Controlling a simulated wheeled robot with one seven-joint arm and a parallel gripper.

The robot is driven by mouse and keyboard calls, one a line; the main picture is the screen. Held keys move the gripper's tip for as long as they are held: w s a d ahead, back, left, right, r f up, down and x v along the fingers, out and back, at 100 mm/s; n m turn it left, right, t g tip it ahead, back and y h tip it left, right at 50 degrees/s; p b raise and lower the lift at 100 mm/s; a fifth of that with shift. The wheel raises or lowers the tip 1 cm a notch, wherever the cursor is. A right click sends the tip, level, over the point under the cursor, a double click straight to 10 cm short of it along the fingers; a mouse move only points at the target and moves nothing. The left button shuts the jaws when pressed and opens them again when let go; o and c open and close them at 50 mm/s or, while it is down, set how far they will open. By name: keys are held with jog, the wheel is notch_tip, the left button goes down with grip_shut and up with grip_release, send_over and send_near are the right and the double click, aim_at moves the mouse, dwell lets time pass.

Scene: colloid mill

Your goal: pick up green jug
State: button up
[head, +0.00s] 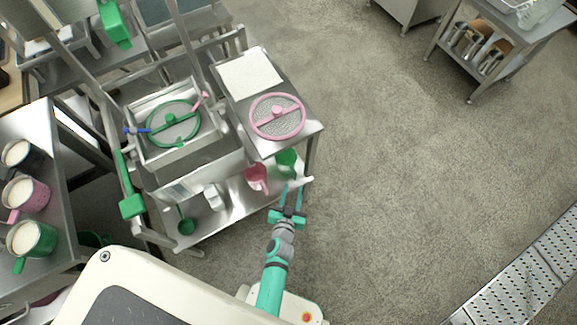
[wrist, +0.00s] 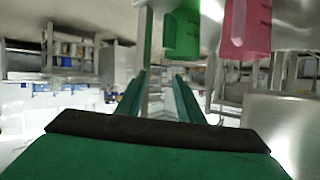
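A green jug (head: 287,162) stands at the right end of the low metal shelf, beside a pink jug (head: 257,177). In the wrist view, which looks upside down, the green jug (wrist: 182,32) and the pink jug (wrist: 246,28) show at the top. My gripper (head: 292,188) is just in front of the green jug, by the shelf's right corner. Its two fingers are apart and empty in the wrist view (wrist: 161,80), with the green jug beyond and above them in the picture. Another green jug (head: 32,238), filled with something white, stands on the left table.
A steel table (head: 235,105) with a pink-handled round lid (head: 277,117) stands over the low shelf (head: 228,205); its right leg is close to my gripper. A green scoop (head: 186,225) lies on the shelf. The floor (head: 400,170) to the right is clear.

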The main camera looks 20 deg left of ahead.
jog(key=n+y, duration=0.1)
send_near(295, 154)
jog(key=shift+g, duration=0.3)
jog(key=shift+r+x, duration=0.2)
jog(key=shift+x, duration=1.55)
jog(key=shift+r+x, duration=0.15)
jog(key=shift+x, duration=1.65)
jog(key=shift+w+d, duration=0.1)
jog(key=shift+w, duration=0.05)
grip_shut()
